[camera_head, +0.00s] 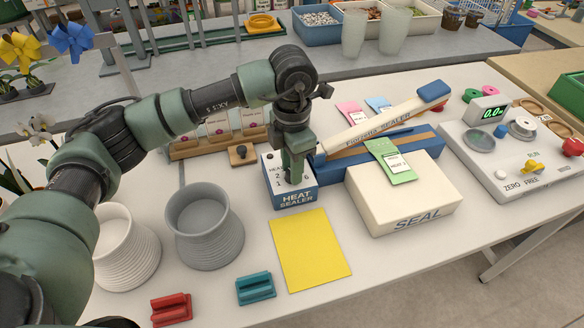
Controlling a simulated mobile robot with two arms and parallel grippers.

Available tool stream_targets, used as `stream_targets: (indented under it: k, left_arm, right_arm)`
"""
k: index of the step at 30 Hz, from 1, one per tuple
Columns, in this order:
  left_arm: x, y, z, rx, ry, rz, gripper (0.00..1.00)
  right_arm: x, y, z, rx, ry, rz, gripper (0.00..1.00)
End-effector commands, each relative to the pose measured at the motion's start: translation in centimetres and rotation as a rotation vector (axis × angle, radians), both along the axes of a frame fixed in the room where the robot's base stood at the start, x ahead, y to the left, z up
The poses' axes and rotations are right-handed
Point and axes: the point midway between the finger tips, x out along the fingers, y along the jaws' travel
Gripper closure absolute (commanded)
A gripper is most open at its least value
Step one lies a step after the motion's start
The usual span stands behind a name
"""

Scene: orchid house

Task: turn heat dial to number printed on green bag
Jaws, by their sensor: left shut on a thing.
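The blue and white heat sealer control box (292,198) stands left of the sealer, with HEAT SEALER on its front and a few numbers on its white top. My left gripper (293,176) points down onto that top and is shut on the heat dial, which it hides. The dial's pointer and some numbers are covered. The green bag (401,177) lies at the sealer's jaw, partly over the cream SEAL block (405,205). It bears a white label whose print is too small to read. My right gripper is not in view.
The sealer's cream lever (385,122) is raised at a slant, right of my gripper. A yellow sheet (310,250), a teal clip (255,289) and a red clip (171,309) lie in front. Grey (203,228) and white (124,250) pots stand left; a scale panel (515,150) stands right.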

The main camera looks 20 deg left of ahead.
Motion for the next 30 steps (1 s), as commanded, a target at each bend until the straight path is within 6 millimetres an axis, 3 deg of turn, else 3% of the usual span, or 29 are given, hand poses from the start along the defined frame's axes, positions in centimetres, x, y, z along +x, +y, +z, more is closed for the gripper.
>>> stream_targets:
  k: [9,10,12,23,30]
  left_arm:
    - [0.1,0.0,0.2,-0.002,-0.006,0.002,1.00]
    - [0.1,0.0,0.2,-0.002,-0.006,0.002,0.63]
    - [0.1,0.0,0.2,-0.001,-0.005,0.002,0.50]
    - [0.1,0.0,0.5,-0.001,-0.004,0.001,0.50]
    - [0.2,-0.1,4.1,-0.002,-0.007,0.000,0.50]
  right_arm:
    - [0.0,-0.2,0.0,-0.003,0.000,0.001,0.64]
    - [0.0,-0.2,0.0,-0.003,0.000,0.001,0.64]
    - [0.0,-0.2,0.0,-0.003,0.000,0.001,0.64]
    - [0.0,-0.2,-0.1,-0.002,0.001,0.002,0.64]
    - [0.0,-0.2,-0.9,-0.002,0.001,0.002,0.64]
